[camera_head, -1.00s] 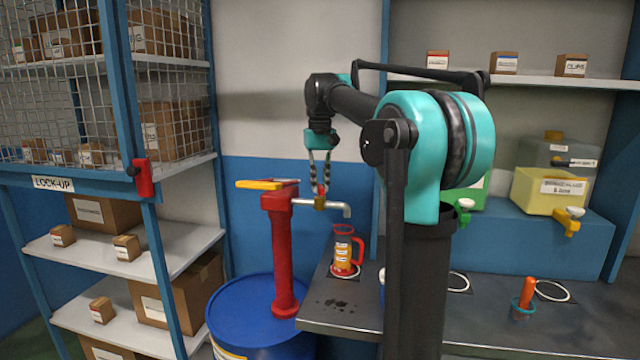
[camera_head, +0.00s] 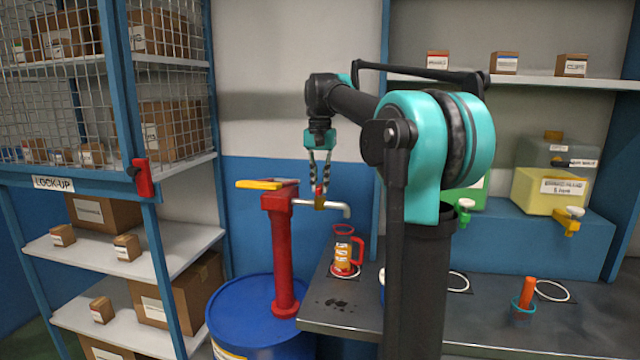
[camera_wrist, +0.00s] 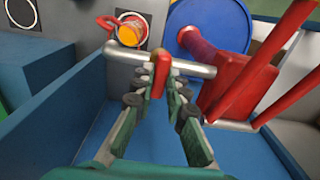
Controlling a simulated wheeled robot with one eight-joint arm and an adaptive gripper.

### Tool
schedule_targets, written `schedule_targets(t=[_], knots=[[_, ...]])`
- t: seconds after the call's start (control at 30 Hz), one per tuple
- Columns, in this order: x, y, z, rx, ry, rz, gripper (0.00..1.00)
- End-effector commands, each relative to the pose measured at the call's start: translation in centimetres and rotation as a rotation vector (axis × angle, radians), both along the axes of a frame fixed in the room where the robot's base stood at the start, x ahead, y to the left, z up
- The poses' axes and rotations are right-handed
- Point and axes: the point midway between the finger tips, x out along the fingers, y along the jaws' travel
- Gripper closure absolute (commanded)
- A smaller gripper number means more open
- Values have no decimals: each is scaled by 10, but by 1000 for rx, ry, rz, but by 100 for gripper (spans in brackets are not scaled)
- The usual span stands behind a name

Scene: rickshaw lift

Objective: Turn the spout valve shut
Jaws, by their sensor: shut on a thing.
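The spout (camera_head: 336,207) is a grey pipe running right from the red pump (camera_head: 283,250) and bending down at its end. The spout valve (camera_head: 319,204) is a small brass body on this pipe with a red handle. In the wrist view the red valve handle (camera_wrist: 158,67) stands between my fingertips, beside the grey pipe. My gripper (camera_head: 320,186) points down from above and is shut on the handle. The fingers hide part of the valve, and I cannot tell its exact angle.
A red-handled measuring jug (camera_head: 344,254) with orange contents stands on the dark bench (camera_head: 345,312) near the spout end. The pump stands on a blue drum (camera_head: 245,315). A yellow lever (camera_head: 258,185) tops the pump. Shelves with boxes are at left.

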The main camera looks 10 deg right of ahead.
Motion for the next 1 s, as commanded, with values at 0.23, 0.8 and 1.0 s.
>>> schedule_targets(t=[0.23,0.8,1.0], knots=[[1,0,1,0,-2,-1,100],[0,0,3,0,0,0,66],[0,0,29,0,0,0,66]])
